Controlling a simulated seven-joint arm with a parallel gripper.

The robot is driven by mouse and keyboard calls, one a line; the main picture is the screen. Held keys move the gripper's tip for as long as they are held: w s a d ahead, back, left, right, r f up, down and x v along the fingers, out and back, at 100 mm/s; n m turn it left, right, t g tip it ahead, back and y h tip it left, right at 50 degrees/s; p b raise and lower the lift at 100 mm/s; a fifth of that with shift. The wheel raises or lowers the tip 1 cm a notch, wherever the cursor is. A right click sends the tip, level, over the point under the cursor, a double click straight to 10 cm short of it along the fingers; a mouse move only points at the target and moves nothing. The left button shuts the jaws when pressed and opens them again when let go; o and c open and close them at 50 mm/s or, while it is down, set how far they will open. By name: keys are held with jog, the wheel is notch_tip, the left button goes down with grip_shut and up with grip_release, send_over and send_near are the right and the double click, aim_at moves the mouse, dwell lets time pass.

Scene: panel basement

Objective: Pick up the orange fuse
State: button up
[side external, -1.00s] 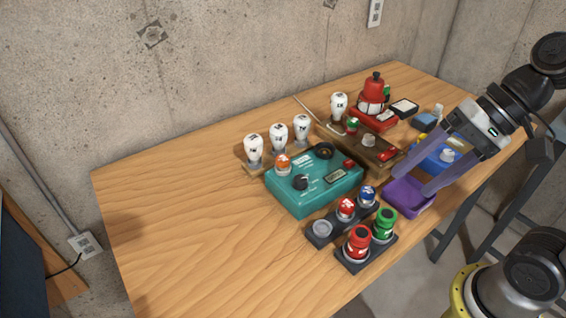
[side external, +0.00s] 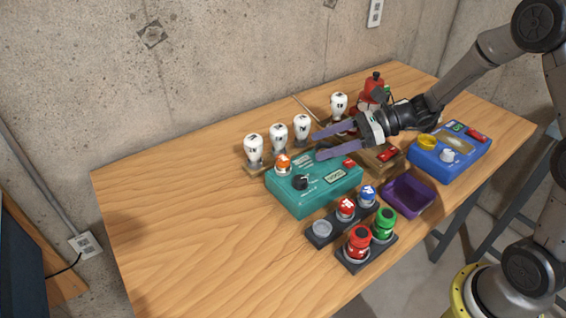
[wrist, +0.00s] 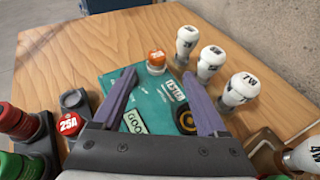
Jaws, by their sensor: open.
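The orange fuse (side external: 283,162) sits upright at the back left of the teal box (side external: 318,200). In the wrist view the orange fuse (wrist: 156,57) stands ahead of my gripper, between the lines of its two fingers, at the far end of the teal box (wrist: 150,88). My gripper (side external: 318,144) is open and empty, with purple fingers above the right back part of the teal box, to the right of the orange fuse and apart from it. In the wrist view my gripper's fingertips (wrist: 150,78) spread over the box.
Several white bulbs (side external: 278,131) stand in a row behind the teal box. Red and blue fuses (side external: 346,208) and larger red and green ones (side external: 383,224) stand in front. A purple tray (side external: 408,197) and a blue box (side external: 449,160) lie right. The table's left side is clear.

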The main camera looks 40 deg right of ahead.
aim_at(288, 158)
jog(key=x, duration=0.5)
jog(key=shift+s+x, duration=0.1)
jog(key=shift+x, duration=1.3)
jog(key=shift+s+x, duration=0.15)
jog(key=shift+x, duration=1.3)
jog(key=shift+a, duration=0.1)
grip_shut()
